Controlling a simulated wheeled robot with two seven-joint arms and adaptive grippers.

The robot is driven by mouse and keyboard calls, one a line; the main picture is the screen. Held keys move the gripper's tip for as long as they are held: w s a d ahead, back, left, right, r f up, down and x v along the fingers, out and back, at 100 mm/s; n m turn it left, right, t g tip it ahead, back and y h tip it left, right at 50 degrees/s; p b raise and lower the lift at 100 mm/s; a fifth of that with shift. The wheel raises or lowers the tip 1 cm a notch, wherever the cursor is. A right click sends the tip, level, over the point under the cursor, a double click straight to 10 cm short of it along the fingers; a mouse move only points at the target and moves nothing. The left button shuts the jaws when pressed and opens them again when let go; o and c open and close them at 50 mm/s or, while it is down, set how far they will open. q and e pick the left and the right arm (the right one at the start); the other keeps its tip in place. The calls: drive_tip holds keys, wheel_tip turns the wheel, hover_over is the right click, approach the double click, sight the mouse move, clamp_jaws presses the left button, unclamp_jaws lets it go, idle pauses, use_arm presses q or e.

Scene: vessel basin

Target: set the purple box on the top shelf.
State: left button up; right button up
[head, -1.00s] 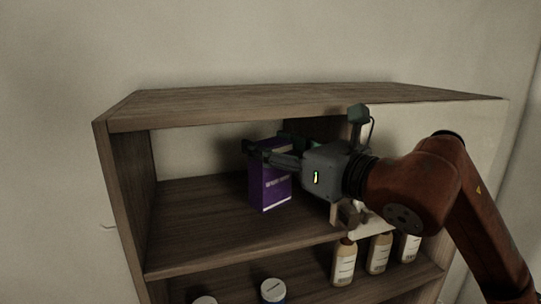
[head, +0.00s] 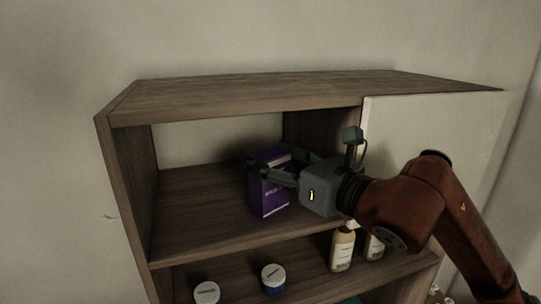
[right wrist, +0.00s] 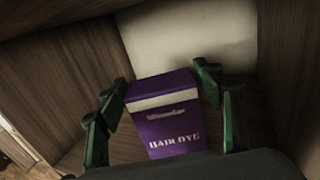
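The purple box (head: 268,196), with a white band and "HAIR DYE" lettering, stands upright inside the top shelf compartment (head: 190,222). Its base appears to rest on the shelf board. My right gripper (head: 272,162) reaches in from the right, its fingers on either side of the box. In the right wrist view the box (right wrist: 164,118) sits between the two fingers (right wrist: 163,92), with narrow gaps beside it. The gripper looks open. Part of the box is hidden behind the near finger. My left gripper is not in view.
The lower shelf holds white-lidded jars (head: 273,278) and pale bottles (head: 342,250). A pale panel (head: 440,130) covers the cabinet's right front, close to my right arm. The cabinet's left wall (head: 128,185) bounds the compartment; the board left of the box is clear.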

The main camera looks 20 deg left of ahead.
drive_tip(key=shift+o, duration=1)
drive_tip(key=shift+d, duration=0.1)
drive_tip(key=shift+r, duration=0.1)
drive_tip(key=shift+r, duration=0.15)
drive_tip(key=b+v, duration=0.4)
drive_tip(key=v, duration=0.8)
drive_tip(key=shift+b, duration=0.35)
